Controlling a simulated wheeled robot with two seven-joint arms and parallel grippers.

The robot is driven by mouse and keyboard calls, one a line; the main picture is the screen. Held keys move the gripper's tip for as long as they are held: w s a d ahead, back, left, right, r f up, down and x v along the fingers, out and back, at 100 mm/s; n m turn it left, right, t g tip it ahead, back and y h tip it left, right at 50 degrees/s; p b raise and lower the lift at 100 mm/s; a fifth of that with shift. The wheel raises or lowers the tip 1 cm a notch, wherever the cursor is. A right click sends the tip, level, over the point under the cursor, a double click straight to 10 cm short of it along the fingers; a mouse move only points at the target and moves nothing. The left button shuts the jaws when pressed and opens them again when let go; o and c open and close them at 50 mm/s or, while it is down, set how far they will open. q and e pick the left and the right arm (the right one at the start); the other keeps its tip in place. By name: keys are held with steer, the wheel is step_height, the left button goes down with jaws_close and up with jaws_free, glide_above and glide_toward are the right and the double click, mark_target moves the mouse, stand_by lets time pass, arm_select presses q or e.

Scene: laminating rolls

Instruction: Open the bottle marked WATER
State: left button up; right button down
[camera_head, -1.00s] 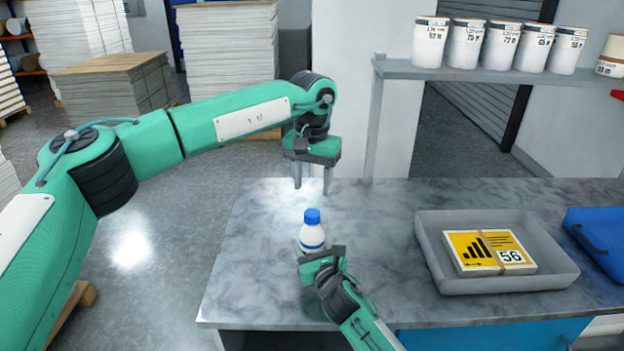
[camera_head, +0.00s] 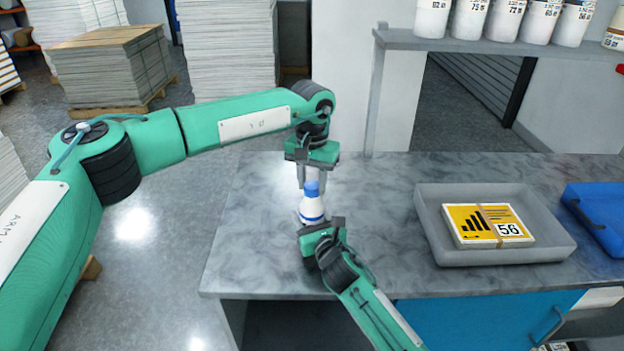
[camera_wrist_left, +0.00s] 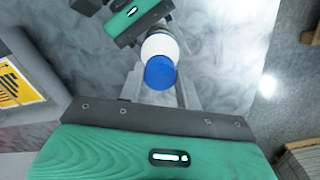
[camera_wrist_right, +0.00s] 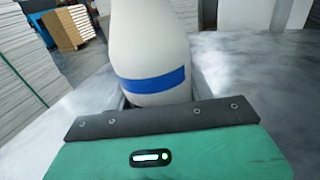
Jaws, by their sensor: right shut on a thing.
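A white bottle (camera_head: 311,212) with a blue band and a blue cap (camera_head: 312,188) stands upright near the left of the counter. No WATER marking is readable. My right gripper (camera_head: 318,226) is shut on the bottle's body from the front; the right wrist view shows the bottle (camera_wrist_right: 150,40) between its fingers. My left gripper (camera_head: 312,182) points down right over the bottle, its fingers apart at the cap's height. In the left wrist view the cap (camera_wrist_left: 160,73) lies between the open fingers, with no clear contact.
The grey marbled counter (camera_head: 375,250) is clear around the bottle. A grey tray (camera_head: 500,258) with a yellow pack (camera_head: 472,226) marked 56 stands to the right, beside a blue case (camera_head: 597,215). A shelf (camera_head: 480,40) with several white tins runs above the back.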

arm_select(q)
steer(key=c, duration=0.5)
steer(key=n, duration=1.1)
steer(key=shift+n, duration=0.4)
steer(key=n, duration=1.4)
steer(key=shift+r, duration=0.1)
steer(key=n, duration=0.2)
steer(key=shift+n, duration=0.4)
steer(key=n, duration=1.2)
steer(key=shift+n, duration=0.3)
steer(key=n, duration=1.3)
